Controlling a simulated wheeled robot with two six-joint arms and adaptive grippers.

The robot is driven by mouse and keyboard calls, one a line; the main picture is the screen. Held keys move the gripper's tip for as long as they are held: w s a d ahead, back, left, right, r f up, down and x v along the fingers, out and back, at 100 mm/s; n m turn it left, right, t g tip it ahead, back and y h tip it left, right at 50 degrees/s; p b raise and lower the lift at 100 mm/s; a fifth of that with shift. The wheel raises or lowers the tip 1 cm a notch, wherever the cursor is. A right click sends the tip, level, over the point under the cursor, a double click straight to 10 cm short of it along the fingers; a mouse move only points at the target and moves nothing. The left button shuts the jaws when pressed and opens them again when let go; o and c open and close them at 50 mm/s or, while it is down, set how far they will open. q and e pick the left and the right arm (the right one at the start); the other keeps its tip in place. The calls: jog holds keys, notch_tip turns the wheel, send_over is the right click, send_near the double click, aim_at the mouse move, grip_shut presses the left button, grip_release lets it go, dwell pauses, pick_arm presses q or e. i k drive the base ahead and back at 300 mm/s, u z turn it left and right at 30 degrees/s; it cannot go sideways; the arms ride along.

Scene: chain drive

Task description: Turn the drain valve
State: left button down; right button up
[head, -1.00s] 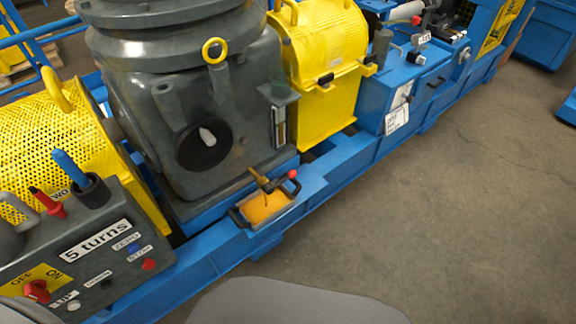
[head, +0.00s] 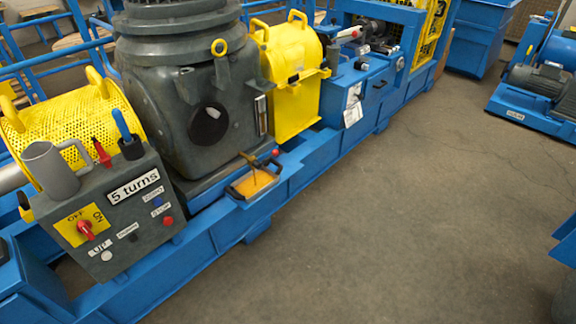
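The drain valve (head: 249,160) is a small brass-coloured fitting low on the front of the dark grey gearbox (head: 160,110). Its lever ends in a red knob (head: 275,153) that points to the right. Below it a shallow tray (head: 233,193) with dark handles holds orange-yellow liquid on a blue ledge. The valve is small here, and I cannot tell whether anything flows from it. Neither of my grippers shows in the head view.
A grey control box (head: 128,222) with a "5 turns" label stands at left, with a grey mug (head: 50,168) on top. Yellow guards (head: 290,75) flank the gearbox. The blue frame (head: 300,178) runs diagonally. Open concrete floor (head: 400,220) lies at right.

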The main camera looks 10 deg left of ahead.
aim_at(257, 164)
jog(key=z, duration=0.7)
jog(key=i, duration=0.75)
jog(key=z, duration=0.8)
jog(key=i, duration=1.05)
jog(key=u, duration=0.7)
jog(key=i, duration=0.7)
jog(key=u, duration=1)
jog(key=i, duration=0.25)
jog(key=u, duration=0.35)
